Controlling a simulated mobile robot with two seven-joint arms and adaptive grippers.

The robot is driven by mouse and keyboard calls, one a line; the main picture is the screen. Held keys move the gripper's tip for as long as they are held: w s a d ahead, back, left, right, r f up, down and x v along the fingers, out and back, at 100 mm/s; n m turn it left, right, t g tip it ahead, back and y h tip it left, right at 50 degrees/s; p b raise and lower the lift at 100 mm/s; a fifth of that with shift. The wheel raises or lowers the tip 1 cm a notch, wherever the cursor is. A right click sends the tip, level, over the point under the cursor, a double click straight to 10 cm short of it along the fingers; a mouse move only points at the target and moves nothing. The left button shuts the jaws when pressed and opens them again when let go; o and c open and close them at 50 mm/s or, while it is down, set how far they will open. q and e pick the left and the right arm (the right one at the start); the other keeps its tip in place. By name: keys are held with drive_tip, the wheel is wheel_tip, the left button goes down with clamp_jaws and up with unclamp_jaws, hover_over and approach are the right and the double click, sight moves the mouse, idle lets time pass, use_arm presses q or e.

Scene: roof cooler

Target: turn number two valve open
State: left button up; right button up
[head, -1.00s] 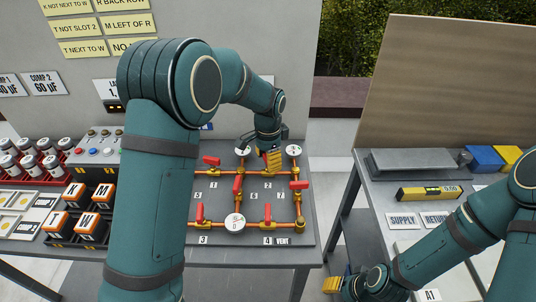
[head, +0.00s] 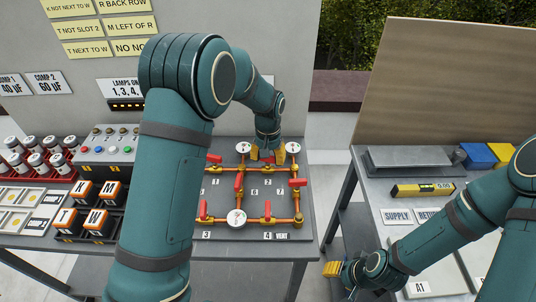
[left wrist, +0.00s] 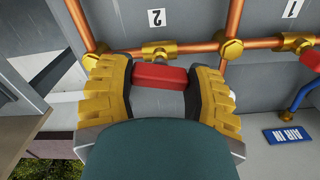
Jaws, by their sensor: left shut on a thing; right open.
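The number two valve is a brass fitting (left wrist: 156,52) on a copper pipe, beside a "2" label (left wrist: 156,18) in the left wrist view. Its red handle (left wrist: 160,76) lies roughly parallel to that pipe. My left gripper (left wrist: 160,90) has its yellow ridged fingers on either side of the handle and is shut on it. In the head view my left gripper (head: 267,155) is at the back of the valve panel (head: 305,232), between two gauges, and mostly hides this handle. My right gripper (head: 332,269) is open and empty, low beside the right table.
Other red-handled valves stand close by, including valve seven (head: 298,183) and valve one (head: 214,158). A gauge (head: 237,218) sits at the front of the piping. A blue pipe (left wrist: 303,92) marked "AIR IN" runs near the gripper. A yellow level (head: 422,190) lies on the right table.

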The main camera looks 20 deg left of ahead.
use_arm(q)
drive_tip(key=shift+n, duration=0.6)
drive_tip(key=o, duration=1.2)
wheel_tip(320, 180, up, 12)
